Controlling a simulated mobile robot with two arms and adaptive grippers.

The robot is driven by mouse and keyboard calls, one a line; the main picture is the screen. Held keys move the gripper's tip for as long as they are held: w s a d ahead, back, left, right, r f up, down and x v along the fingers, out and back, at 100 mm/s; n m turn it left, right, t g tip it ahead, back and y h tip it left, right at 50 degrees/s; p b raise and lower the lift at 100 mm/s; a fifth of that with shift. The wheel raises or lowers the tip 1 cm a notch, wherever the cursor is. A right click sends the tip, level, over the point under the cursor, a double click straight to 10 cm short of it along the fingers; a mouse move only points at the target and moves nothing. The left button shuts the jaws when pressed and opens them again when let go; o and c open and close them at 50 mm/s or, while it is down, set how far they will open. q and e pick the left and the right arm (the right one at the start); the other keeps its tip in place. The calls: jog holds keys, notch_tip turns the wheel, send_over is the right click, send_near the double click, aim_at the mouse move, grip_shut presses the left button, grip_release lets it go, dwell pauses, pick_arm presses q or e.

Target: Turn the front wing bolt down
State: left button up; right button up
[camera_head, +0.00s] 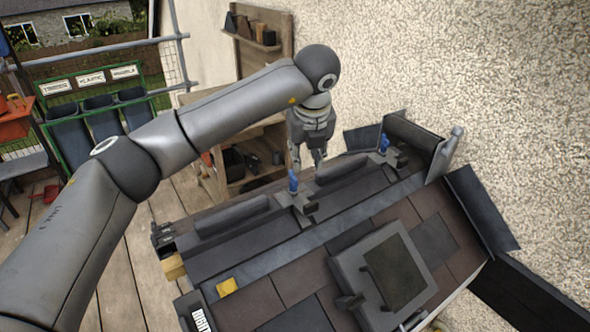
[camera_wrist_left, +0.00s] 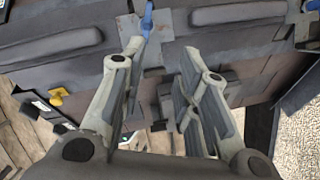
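A blue wing bolt (camera_head: 293,182) stands upright on a grey metal clamp (camera_head: 300,201) at the ridge of the roof model. It is the nearer of two; the other blue wing bolt (camera_head: 384,143) stands further back along the ridge. My left gripper (camera_head: 309,164) points down just behind and above the nearer bolt. Its two fingers are apart with nothing between them. In the left wrist view my left gripper (camera_wrist_left: 160,50) is open, and a blue wing bolt (camera_wrist_left: 148,18) shows beyond the tip of the left finger, apparently not between the fingers. My right gripper is out of view.
Dark ridge tiles (camera_head: 232,216) lie along the ridge beside the clamps. A roof window (camera_head: 385,270) and a yellow block (camera_head: 227,287) are on the near slope. A wooden shelf unit (camera_head: 250,155) stands behind. A rough wall (camera_head: 470,70) closes the right side.

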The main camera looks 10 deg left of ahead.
aim_at(294, 175)
pick_arm(q)
jog(key=shift+n+y, duration=0.3)
jog(key=shift+y, duration=0.1)
jog(key=w+a+f+p, duration=0.1)
jog(key=f, duration=0.1)
jog(key=w+a+f+p, duration=0.1)
jog(key=f+p, duration=0.1)
jog(key=f, duration=0.1)
jog(key=w+a+f+p, duration=0.1)
jog(key=f, duration=0.1)
jog(key=shift+w+a+f+p, duration=0.3)
jog(key=shift+w+f, duration=0.15)
jog(key=shift+f, duration=0.4)
grip_shut()
